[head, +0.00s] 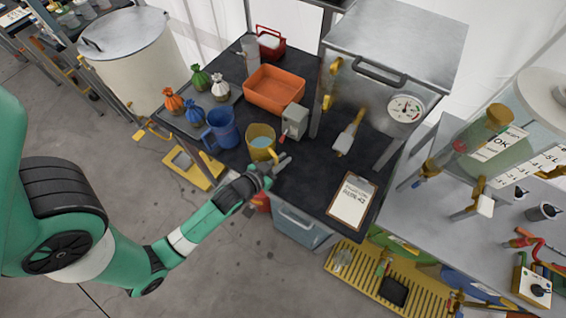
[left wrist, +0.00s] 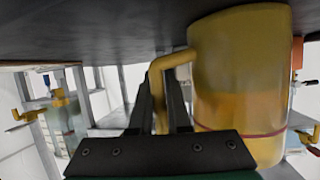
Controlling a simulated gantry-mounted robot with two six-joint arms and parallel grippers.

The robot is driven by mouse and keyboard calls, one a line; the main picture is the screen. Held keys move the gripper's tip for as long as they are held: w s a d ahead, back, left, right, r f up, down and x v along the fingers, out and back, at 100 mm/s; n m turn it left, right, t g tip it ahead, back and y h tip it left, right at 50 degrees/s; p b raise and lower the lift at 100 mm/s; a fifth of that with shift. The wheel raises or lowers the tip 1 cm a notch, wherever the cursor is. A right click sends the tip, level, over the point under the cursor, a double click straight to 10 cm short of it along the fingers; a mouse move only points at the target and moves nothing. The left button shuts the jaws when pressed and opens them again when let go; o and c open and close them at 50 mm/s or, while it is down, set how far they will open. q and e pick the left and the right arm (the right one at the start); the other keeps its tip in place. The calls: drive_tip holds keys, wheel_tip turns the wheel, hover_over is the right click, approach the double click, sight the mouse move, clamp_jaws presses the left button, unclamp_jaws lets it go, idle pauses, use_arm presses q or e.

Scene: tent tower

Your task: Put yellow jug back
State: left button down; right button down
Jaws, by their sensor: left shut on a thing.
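The yellow jug (head: 261,149) is upright at the front part of the black bench, with pale blue liquid inside. In the left wrist view the yellow jug (left wrist: 242,75) fills the right side, with a dark surface across the top of the picture. My left gripper (head: 274,168) is at the jug's near side. Its two fingers (left wrist: 166,98) are shut on the jug's handle, which passes between them. I cannot tell whether the jug's base touches the bench. My right gripper is not in view.
A blue jug (head: 222,128) stands left of the yellow jug. A small grey box (head: 294,121) stands close behind it to the right. An orange tray (head: 274,90), tied coloured bags (head: 200,78) and a clipboard (head: 354,200) are on the bench. Bare bench (head: 310,172) lies right of the gripper.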

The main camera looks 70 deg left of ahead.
use_arm(q)
drive_tip(key=shift+r, duration=0.2)
drive_tip(key=shift+w+f, duration=0.1)
drive_tip(key=c, duration=1.3)
unclamp_jaws()
drive_tip(key=shift+f, duration=0.15)
drive_tip(key=o, duration=0.4)
drive_tip(key=shift+r, duration=0.3)
drive_tip(key=p+v, duration=0.1)
drive_tip(key=v, duration=1.1)
drive_tip(key=shift+f, duration=0.2)
